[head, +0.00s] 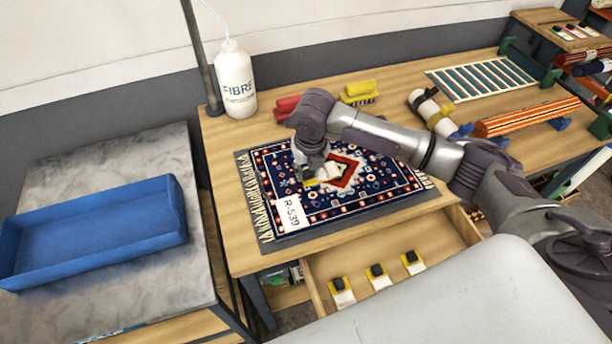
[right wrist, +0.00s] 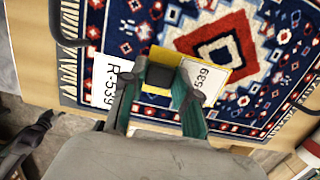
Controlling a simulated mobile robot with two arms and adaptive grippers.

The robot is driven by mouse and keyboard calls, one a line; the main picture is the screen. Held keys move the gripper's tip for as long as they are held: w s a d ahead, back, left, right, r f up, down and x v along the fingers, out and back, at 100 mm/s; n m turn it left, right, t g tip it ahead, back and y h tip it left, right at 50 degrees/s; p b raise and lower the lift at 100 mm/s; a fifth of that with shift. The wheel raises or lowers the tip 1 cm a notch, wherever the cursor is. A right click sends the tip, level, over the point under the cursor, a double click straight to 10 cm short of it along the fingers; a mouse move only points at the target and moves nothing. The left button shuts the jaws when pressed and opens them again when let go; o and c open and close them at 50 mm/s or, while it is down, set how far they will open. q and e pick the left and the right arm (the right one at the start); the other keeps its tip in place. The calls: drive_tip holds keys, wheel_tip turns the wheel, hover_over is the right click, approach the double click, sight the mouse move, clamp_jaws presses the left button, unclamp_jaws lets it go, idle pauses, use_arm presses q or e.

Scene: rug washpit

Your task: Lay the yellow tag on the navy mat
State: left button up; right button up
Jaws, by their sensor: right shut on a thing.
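The navy mat (head: 385,196) is a patterned rug with a red and white centre and pale fringe, lying flat on the wooden table. It also fills much of the right wrist view (right wrist: 122,22). My right gripper (head: 312,179) is over the left part of the mat. It is shut on the black block of the yellow tag (head: 325,180). In the right wrist view, the tag (right wrist: 165,57) shows a white label ending in 539, between the green fingers (right wrist: 160,92). I cannot tell whether the tag touches the mat. My left gripper is not in view.
A white R-539 label (head: 291,213) lies at the mat's left end. An open drawer (head: 440,238) holds three similar yellow tags (head: 376,275). A blue tray (head: 95,235) is left.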

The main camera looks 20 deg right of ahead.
sight(305, 181)
drive_tip(key=shift+w+a+f, duration=0.15)
drive_tip(key=shift+w+a, duration=0.05)
wheel_tip(305, 181, down, 3)
drive_tip(key=shift+f+p, duration=0.1)
drive_tip(key=shift+p, duration=0.45)
drive_tip(key=shift+f, duration=0.45)
drive_tip(key=shift+f, duration=0.1)
drive_tip(key=o, duration=0.8)
drive_tip(key=r, duration=0.4)
drive_tip(key=s+r+b, duration=0.1)
drive_tip(key=r, duration=0.3)
drive_tip(key=s+r, duration=0.1)
drive_tip(key=r, duration=0.3)
drive_tip(key=shift+r, duration=0.1)
drive_tip(key=shift+w, duration=0.1)
